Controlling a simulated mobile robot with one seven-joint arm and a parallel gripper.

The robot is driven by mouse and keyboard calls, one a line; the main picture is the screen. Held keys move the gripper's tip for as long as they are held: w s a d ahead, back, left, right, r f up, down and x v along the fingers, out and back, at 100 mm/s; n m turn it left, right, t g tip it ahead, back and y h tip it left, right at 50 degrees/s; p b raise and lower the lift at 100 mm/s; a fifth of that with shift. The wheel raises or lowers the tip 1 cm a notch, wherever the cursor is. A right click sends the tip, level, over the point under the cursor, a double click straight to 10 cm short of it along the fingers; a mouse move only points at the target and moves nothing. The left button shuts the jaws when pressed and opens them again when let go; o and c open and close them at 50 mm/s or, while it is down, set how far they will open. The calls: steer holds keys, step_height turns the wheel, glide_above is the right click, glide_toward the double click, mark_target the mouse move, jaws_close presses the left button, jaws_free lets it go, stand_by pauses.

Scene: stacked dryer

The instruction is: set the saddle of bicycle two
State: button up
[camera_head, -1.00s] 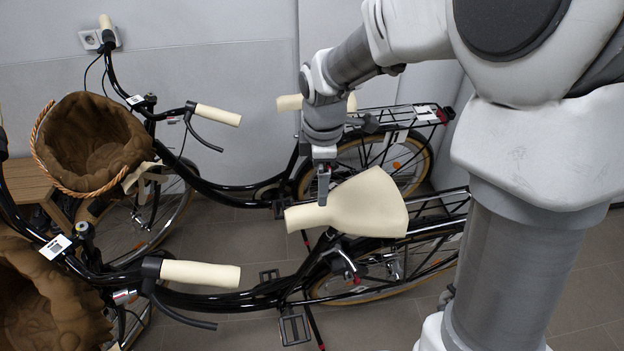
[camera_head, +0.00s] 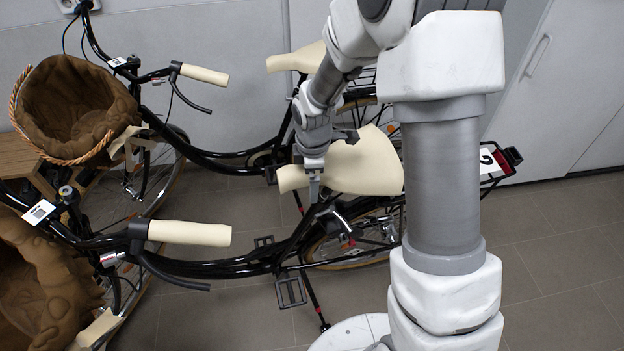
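The near bicycle carries a white plate with a "2" (camera_head: 491,163) at its rear rack. Its cream saddle (camera_head: 355,165) points its nose left, above the black frame. A clamp lever with a red tip (camera_head: 350,241) shows below the saddle at the seat post. My gripper (camera_head: 314,190) points down at the saddle's nose, its fingertips overlapping the nose's lower edge in the picture. The fingers are seen edge-on, so their gap and any contact are unclear. My arm hides part of the bicycle's rear.
A second black bicycle with a cream saddle (camera_head: 296,59) stands behind, near the wall. Brown baskets (camera_head: 76,108) are at the left. The near bicycle's cream handlebar grip (camera_head: 189,233) juts right. Grey floor (camera_head: 560,270) is clear at the right.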

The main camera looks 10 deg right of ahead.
mark_target(336, 180)
steer(key=shift+f, duration=0.15)
steer(key=c, duration=1.5)
steer(key=o, duration=1.3)
steer(key=c, duration=1)
steer(key=shift+s+d+r+p, duration=0.1)
steer(key=shift+d+r+p, duration=0.25)
steer(key=shift+r+p, duration=0.65)
steer(key=shift+s+d+r+p, duration=0.1)
steer(key=shift+d+r+p, duration=0.25)
steer(key=shift+r+p, duration=0.55)
steer(key=shift+s+d+r+p, duration=0.1)
steer(key=shift+d+r+p, duration=0.25)
steer(key=shift+r+p, duration=0.65)
steer(key=shift+r+b, duration=0.15)
steer(key=shift+b, duration=0.15)
